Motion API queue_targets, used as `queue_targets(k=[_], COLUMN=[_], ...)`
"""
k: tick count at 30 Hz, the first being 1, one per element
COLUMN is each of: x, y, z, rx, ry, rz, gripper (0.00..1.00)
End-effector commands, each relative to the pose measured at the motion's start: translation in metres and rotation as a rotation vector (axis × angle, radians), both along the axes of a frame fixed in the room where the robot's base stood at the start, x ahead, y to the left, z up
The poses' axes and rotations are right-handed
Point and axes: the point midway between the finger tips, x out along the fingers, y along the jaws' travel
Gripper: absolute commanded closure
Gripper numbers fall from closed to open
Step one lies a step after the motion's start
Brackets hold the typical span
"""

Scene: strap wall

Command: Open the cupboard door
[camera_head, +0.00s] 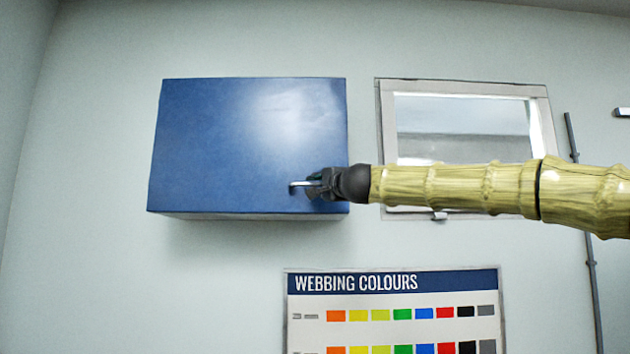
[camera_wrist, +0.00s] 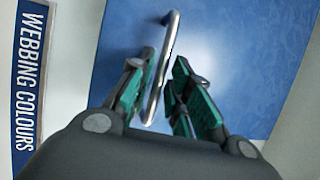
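The blue cupboard (camera_head: 225,140) hangs on the wall, and its door looks closed. A metal bar handle (camera_head: 298,184) sits near the door's lower right corner. My gripper (camera_head: 316,184) is at the handle, coming from the right. In the wrist view, the handle (camera_wrist: 164,60) runs lengthwise between the two fingers of my gripper (camera_wrist: 159,68). The fingers, with green inner pads, stand apart on either side of the bar. The left finger is close to the bar; I cannot tell whether it touches. The blue door (camera_wrist: 235,60) fills the background. My gripper hides part of the handle in the head view.
A grey-framed window or panel (camera_head: 465,88) is on the wall right of the cupboard, partly behind my arm. A "WEBBING COLOURS" poster (camera_head: 392,283) is below. A thin dark vertical rail (camera_head: 590,275) stands at the right. The wall left of the cupboard is clear.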

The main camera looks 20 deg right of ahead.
Motion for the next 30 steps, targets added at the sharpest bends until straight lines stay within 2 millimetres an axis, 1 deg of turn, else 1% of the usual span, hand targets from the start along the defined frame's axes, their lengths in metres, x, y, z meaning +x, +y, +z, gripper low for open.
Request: queue_targets(k=[3, 7, 18, 19, 22, 30], x=[0.011, 0.018, 0.021, 0.021, 0.021, 0.021], y=[0.002, 0.003, 0.003, 0.003, 0.003, 0.004], z=[0.004, 0.003, 0.003, 0.003, 0.003, 0.003], rx=[0.000, -0.001, -0.001, -0.001, -0.001, -0.001], ry=[0.000, 0.001, 0.000, 0.000, 0.000, 0.001], rz=[0.000, 0.000, 0.000, 0.000, 0.000, 0.000], gripper=[0.81, 0.81, 0.81, 0.82, 1.00, 1.00])
